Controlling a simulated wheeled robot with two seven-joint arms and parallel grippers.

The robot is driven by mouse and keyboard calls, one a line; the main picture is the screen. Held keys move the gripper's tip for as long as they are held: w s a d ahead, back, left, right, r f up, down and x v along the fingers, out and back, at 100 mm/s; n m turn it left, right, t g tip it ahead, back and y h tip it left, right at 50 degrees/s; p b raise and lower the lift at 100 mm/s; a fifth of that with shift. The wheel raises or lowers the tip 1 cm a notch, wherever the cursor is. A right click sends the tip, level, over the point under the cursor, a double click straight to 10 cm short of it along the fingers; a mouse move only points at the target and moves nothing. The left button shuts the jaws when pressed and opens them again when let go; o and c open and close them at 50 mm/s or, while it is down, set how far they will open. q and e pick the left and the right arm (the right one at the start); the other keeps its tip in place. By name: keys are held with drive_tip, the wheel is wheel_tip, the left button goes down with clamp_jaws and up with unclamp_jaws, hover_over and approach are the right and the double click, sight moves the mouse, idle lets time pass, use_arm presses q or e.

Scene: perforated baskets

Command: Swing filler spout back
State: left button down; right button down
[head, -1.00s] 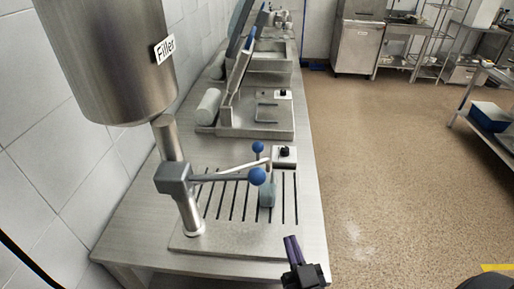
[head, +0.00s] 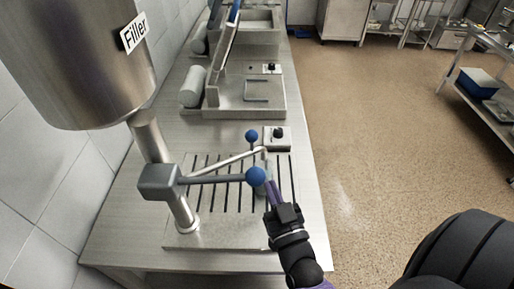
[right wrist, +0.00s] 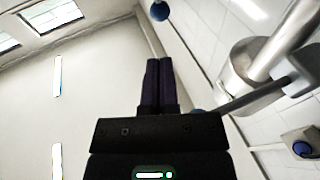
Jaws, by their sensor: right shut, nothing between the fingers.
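The filler (head: 85,75) is a steel tank above a post with a grey block (head: 160,182). A grey lever with a blue ball knob (head: 255,176) reaches right from the block. A thin pale spout (head: 232,161) runs beside it and bends down at its end, near a second blue ball (head: 252,136). My right gripper (head: 270,187) is shut and empty, its fingertips just right of the near knob; I cannot tell whether they touch. The right wrist view shows the shut fingers (right wrist: 159,62), with a blue ball (right wrist: 158,11) beyond the tips. My left gripper is out of view.
The filler stands over a slotted drain plate (head: 215,235) on a long steel bench beside a tiled wall. A small control box with a black knob (head: 277,138) sits behind. A sealing machine (head: 245,98) stands farther back. The floor to the right is open.

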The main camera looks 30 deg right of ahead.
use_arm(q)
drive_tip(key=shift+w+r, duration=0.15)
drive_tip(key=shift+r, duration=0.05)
use_arm(e)
drive_tip(key=x, duration=1)
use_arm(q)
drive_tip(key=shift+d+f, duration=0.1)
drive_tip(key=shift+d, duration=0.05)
use_arm(e)
drive_tip(key=shift+w, duration=0.2)
